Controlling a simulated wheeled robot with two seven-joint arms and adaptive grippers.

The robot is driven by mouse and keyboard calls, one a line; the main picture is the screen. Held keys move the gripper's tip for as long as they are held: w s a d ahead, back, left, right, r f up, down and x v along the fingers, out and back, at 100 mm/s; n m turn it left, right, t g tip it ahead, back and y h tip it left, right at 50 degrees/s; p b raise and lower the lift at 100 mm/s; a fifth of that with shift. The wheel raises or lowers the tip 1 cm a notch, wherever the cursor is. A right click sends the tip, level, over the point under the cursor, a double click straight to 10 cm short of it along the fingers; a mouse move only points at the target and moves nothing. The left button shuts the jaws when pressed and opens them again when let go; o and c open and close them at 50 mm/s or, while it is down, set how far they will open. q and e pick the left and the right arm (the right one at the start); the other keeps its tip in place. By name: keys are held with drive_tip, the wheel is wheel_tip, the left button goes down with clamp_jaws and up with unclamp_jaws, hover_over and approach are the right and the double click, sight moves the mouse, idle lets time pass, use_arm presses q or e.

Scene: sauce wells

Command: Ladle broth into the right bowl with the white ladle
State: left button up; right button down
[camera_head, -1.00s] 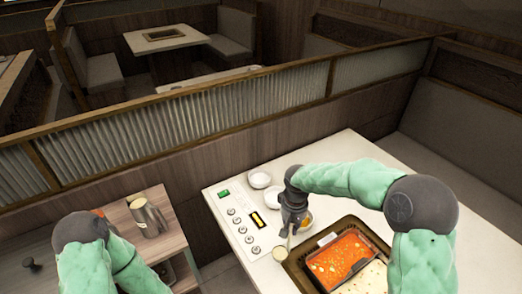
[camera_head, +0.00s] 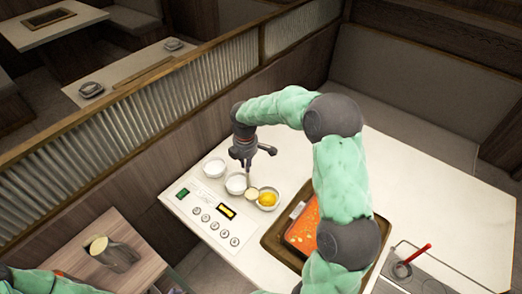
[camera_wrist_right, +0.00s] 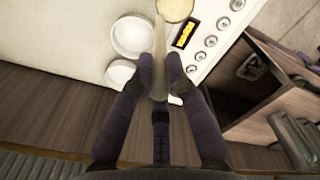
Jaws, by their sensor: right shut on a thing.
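My right gripper (camera_head: 243,160) is shut on the ladle's handle (camera_wrist_right: 159,58), which runs between its fingers in the wrist view. The ladle's pale round cup (camera_head: 252,193) hangs between the right white bowl (camera_head: 235,184) and a bowl of yellow sauce (camera_head: 268,199). Its height over the table is hard to tell. The cup also shows at the top of the wrist view (camera_wrist_right: 175,8), cream-coloured inside. The left white bowl (camera_head: 213,167) stands farther back. The hot pot (camera_head: 302,232) with red broth is partly hidden by my right arm. My left gripper is out of view.
A control panel (camera_head: 208,216) lies along the table's left edge. A metal pitcher (camera_head: 118,256) stands on a wooden side cabinet. A red-handled utensil (camera_head: 416,255) lies at the lower right.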

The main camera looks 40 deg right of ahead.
drive_tip(key=s+d+r+n+p, duration=0.1)
drive_tip(key=d+r+n+p, duration=0.1)
drive_tip(key=d+n, duration=0.35)
drive_tip(key=shift+d+f+b, duration=0.1)
drive_tip(key=shift+f+b, duration=1.75)
drive_tip(key=shift+f, duration=0.45)
